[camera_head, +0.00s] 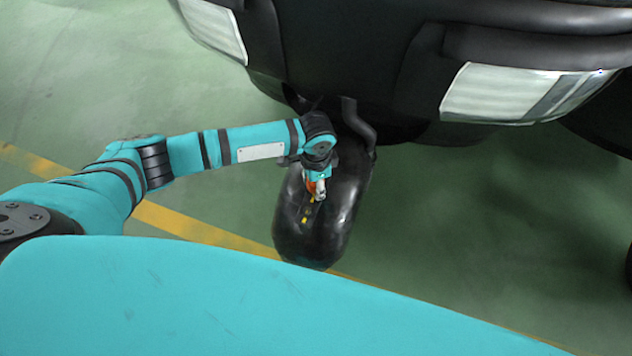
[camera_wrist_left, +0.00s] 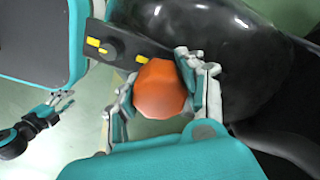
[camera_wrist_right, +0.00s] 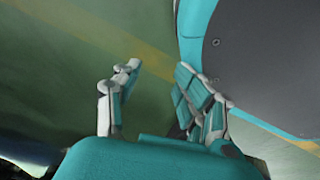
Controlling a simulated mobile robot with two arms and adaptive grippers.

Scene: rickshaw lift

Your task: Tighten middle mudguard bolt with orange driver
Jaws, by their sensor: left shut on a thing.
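My left gripper (camera_head: 318,186) is shut on the orange driver (camera_head: 310,187), over the glossy black mudguard (camera_head: 333,222). In the left wrist view, the driver's rounded orange handle (camera_wrist_left: 160,92) sits between the fingers, seen end-on beside a dark strip (camera_wrist_left: 125,53) with yellow marks. A round dark bolt head (camera_wrist_left: 112,48) shows on the strip, left of the driver. The driver's tip and whatever lies under it are hidden, so contact with the middle bolt cannot be seen. My right gripper (camera_wrist_right: 158,68) is open and empty, away from the mudguard.
The dark vehicle body (camera_head: 340,60) with pale lamp panels (camera_head: 505,92) overhangs the mudguard from behind. A dark curved pipe (camera_head: 358,122) runs close to my left wrist. Green floor with a yellow line (camera_head: 190,224) is clear on the left.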

